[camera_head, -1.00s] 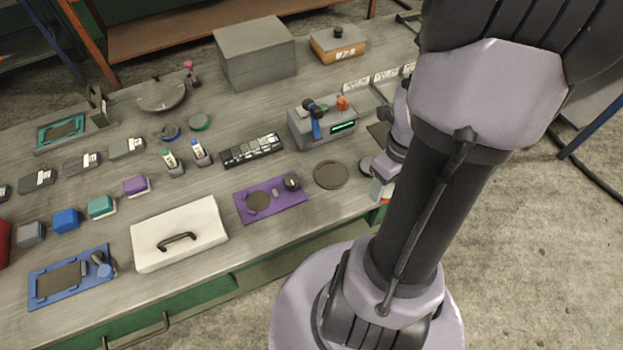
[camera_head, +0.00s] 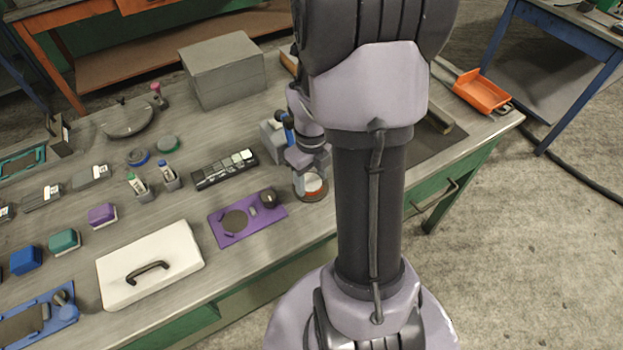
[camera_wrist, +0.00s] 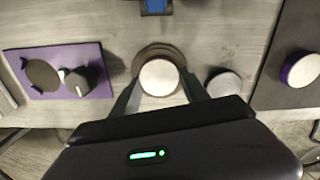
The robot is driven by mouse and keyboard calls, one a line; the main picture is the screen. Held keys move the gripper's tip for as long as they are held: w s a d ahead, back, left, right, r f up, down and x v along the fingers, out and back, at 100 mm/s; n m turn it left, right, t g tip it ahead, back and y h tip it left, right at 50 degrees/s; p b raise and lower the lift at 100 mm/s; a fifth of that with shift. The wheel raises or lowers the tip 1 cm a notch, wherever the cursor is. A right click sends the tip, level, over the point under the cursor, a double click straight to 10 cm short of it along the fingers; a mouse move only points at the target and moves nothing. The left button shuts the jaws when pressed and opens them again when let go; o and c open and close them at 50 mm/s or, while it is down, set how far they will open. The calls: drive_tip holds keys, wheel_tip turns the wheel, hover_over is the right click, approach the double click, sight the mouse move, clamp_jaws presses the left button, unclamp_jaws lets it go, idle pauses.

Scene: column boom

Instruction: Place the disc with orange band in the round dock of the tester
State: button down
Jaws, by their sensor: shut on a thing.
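My gripper (camera_wrist: 160,84) is shut on the disc with orange band (camera_head: 313,187).
A loose grey disc (camera_wrist: 223,84) lies right of the dock. A purple-banded disc (camera_wrist: 300,69) is on a dark mat (camera_wrist: 286,30) farther right. A purple plate (camera_head: 232,229) with a round recess and knob lies left. A white lidded case (camera_head: 165,255) is beyond it.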

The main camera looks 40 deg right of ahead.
sight(311, 183)
drive_tip(key=shift+f, duration=0.2)
drive_tip(key=c, duration=0.6)
unclamp_jaws()
drive_tip(key=shift+o, duration=0.2)
wheel_tip(311, 183, up, 12)
drive_tip(key=r+p, duration=0.1)
drive_tip(key=p, duration=0.4)
drive_tip(key=a+r+n+t, duration=0.2)
drive_tip(key=a+r+n, duration=0.5)
drive_tip(key=a+n, duration=0.4)
drive_tip(key=s+a+r+n+t+y, duration=0.1)
drive_tip(key=s+a+r+n+t, duration=0.1)
drive_tip(key=a+n, duration=0.4)
drive_tip(key=s+a+r+n+t+y, duration=0.1)
drive_tip(key=s+a+r+n, duration=0.3)
drive_tip(key=n, duration=1.1)
drive_tip(key=shift+s+a+r+t, duration=0.15)
drive_tip(key=shift+s+a+t, duration=0.35)
drive_tip(key=shift+a, duration=1.05)
drive_tip(key=shift+s, duration=0.1)
